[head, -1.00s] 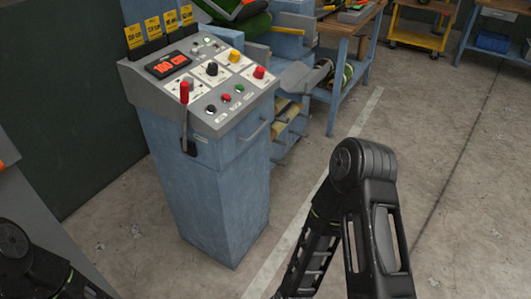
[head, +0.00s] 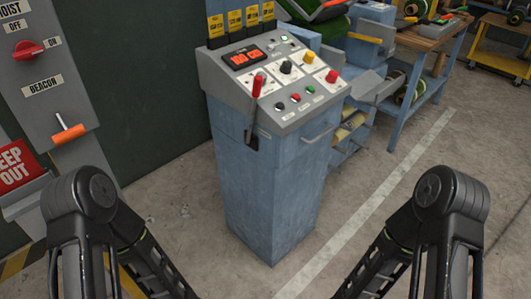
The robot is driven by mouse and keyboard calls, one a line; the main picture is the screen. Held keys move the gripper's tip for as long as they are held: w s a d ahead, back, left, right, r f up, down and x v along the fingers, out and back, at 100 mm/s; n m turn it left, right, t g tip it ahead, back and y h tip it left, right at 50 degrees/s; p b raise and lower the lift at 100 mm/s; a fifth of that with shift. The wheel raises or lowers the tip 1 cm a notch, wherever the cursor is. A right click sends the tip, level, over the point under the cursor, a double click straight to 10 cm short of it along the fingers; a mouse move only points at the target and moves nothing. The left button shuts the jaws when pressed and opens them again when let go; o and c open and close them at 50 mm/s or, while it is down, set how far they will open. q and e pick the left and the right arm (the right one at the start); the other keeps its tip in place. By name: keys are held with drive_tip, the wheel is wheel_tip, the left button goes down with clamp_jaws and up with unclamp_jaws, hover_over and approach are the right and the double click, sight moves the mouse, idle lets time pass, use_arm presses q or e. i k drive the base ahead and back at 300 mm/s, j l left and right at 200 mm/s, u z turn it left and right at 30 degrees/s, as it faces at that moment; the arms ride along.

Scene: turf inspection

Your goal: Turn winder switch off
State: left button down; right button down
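A blue control console (head: 268,185) stands ahead with a sloped grey panel on top. The panel carries a red-handled lever (head: 257,87), a black knob (head: 286,67), a yellow knob (head: 309,57), a red knob (head: 331,76), small buttons and a lit red display (head: 244,56). Its labels are too small to read, so I cannot tell which control is the winder switch. At the left, a grey panel holds a red rotary switch (head: 28,50) marked HOIST, OFF and ON, and an orange-handled toggle (head: 68,131) under BEACON. Both my arms show in the foreground, but neither gripper is in view.
A red KEEP OUT sign (head: 18,166) is at the left, above a yellow-black floor stripe (head: 22,262). A workbench (head: 425,40) and a yellow cart (head: 500,52) stand behind to the right. The floor right of the console is open.

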sight(332, 76)
drive_tip(key=i+l+z, duration=0.65)
drive_tip(key=i, duration=0.2)
drive_tip(key=i+z, duration=0.3)
drive_tip(key=i, duration=0.15)
